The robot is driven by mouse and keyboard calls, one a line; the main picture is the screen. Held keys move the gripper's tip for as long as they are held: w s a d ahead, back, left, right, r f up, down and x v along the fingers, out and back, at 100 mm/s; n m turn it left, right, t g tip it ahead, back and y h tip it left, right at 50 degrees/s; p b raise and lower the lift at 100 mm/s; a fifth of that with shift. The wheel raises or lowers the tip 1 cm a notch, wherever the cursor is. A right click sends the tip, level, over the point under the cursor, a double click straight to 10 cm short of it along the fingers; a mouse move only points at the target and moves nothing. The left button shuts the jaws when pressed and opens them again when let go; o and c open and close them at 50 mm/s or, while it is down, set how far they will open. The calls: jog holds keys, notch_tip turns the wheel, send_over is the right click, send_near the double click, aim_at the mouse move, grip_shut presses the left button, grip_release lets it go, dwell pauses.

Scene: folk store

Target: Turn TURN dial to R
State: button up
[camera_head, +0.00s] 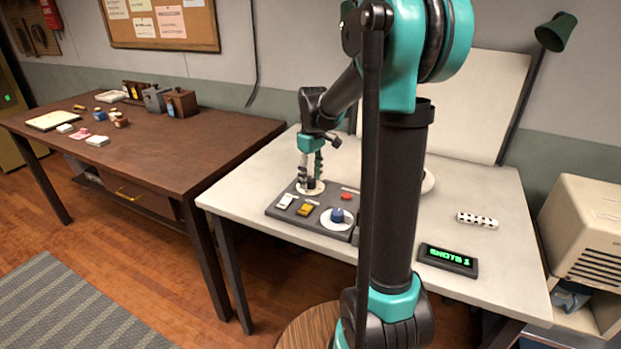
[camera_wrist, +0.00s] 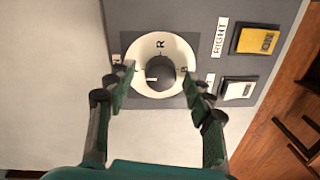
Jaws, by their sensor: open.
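The dial (camera_wrist: 178,50) is a round cream disc with a dark knob (camera_wrist: 161,68) at its centre. The wrist view shows a letter R at the disc's top and smaller marks at its left and right. A short white mark lies at the knob's lower left; I cannot tell exactly where it points. My gripper (camera_wrist: 157,82) is open, with one finger on each side of the dial. In the head view my gripper (camera_head: 311,178) points down over the dial (camera_head: 311,191) at the panel's far left. Contact with the knob cannot be made out.
The grey panel (camera_head: 275,209) also carries a white switch (camera_head: 285,201), a yellow switch (camera_head: 305,209), a red button (camera_head: 347,196) and a blue knob (camera_head: 337,215). A display with green text (camera_head: 447,260) and a spotted cylinder (camera_head: 478,220) lie right on the pale table (camera_head: 505,210).

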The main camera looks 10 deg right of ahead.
jog(key=shift+f, duration=0.15)
jog(key=shift+c, duration=0.2)
jog(key=c, duration=1.1)
